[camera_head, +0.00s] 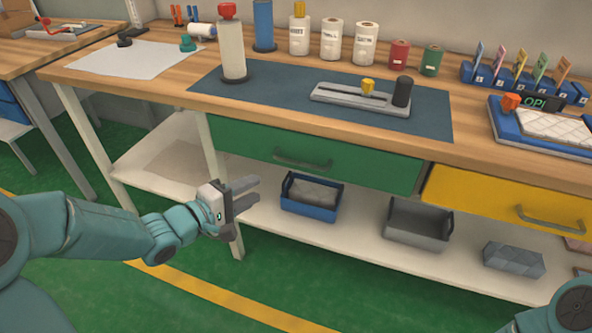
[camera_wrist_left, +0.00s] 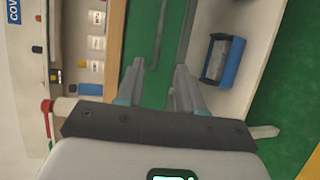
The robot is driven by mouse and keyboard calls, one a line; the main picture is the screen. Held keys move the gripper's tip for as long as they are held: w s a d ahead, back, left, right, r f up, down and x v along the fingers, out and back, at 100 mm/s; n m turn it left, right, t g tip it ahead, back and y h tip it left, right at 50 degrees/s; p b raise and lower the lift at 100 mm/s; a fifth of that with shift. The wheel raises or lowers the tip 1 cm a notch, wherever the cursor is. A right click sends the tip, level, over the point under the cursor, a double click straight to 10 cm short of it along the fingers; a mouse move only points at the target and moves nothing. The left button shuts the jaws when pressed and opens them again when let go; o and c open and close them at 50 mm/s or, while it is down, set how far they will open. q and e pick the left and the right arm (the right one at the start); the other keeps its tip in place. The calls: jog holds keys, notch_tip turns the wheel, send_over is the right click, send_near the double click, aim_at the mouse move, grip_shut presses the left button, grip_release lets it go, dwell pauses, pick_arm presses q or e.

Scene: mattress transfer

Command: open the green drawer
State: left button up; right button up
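The green drawer (camera_head: 365,166) is a wide front under the tabletop, and it looks shut. Its grey bar handle (camera_head: 303,160) runs along the middle of the front. My left gripper (camera_head: 257,191) is below and to the left of the handle, in front of the bench. Its two fingers are apart with nothing between them. In the left wrist view the open fingers (camera_wrist_left: 160,71) point toward the green drawer front (camera_wrist_left: 146,35), with a gap before it. My right gripper is out of view; only part of the right arm shows at the lower right.
A yellow drawer (camera_head: 480,199) with its own handle is to the right. The lower shelf (camera_head: 360,241) holds a blue bin (camera_head: 312,197), a grey bin (camera_head: 418,222) and a grey block (camera_head: 513,259). A bench leg (camera_head: 207,150) stands behind my left gripper.

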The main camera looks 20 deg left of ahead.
pick_arm(q)
jog(key=b+x, duration=0.3)
jog(key=x, duration=1.3)
jog(key=shift+s+d, duration=0.1)
grip_shut()
